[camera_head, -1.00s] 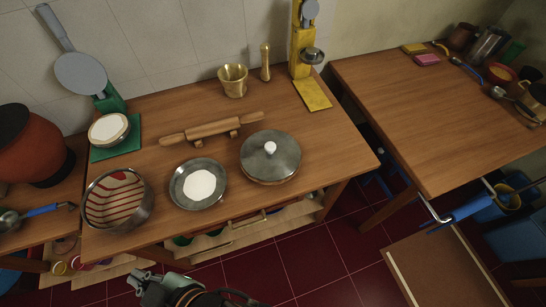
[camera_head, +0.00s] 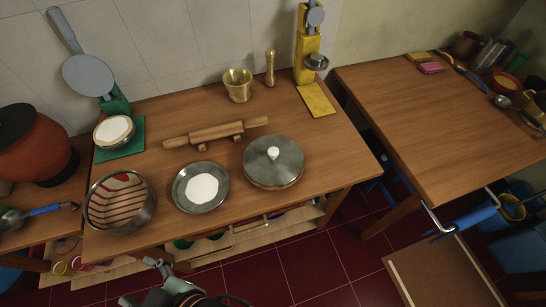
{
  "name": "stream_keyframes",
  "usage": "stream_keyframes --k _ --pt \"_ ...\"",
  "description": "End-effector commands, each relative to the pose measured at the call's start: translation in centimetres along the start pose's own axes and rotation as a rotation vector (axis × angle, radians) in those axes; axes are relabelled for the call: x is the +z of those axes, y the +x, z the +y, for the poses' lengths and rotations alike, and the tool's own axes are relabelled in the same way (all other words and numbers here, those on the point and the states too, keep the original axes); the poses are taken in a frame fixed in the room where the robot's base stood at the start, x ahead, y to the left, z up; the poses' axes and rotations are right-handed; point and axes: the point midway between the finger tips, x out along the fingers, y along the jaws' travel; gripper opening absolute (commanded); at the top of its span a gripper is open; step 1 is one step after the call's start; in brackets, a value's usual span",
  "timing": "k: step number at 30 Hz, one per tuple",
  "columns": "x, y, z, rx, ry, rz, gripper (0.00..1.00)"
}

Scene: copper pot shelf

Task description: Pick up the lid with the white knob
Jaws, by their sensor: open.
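The grey metal lid (camera_head: 261,163) with the white knob (camera_head: 273,153) sits on a round pan (camera_head: 274,186) near the right front of the wooden table. My gripper (camera_head: 143,280) is at the bottom left of the view, low in front of the table edge. It is open and apart from the lid, to its left and nearer the camera.
A grey plate (camera_head: 200,187) with a white disc and a striped steel bowl (camera_head: 120,202) stand left of the lid. A rolling pin (camera_head: 215,133) rests on its stand behind. A brass mortar (camera_head: 238,85) and a yellow press (camera_head: 306,66) stand at the back. Table space right of the lid is clear.

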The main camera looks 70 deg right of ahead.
Motion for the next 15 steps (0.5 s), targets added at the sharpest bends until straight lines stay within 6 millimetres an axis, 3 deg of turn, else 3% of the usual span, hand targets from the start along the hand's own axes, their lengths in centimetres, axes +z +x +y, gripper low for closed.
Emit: stream_keyframes --k 7,9,11,14,15 --pt "-0.1 0.0 0.1 0.001 -0.002 -0.002 0.63" --pt "-0.5 0.5 1.3 0.019 -0.019 -0.031 0.63" --pt "-0.9 1.5 4.1 0.052 -0.055 -0.095 0.63" --pt "-1.1 3.2 12.4 0.099 -0.146 -0.284 0.63" --pt "-0.7 3.2 16.6 0.098 -0.178 -0.374 0.63"
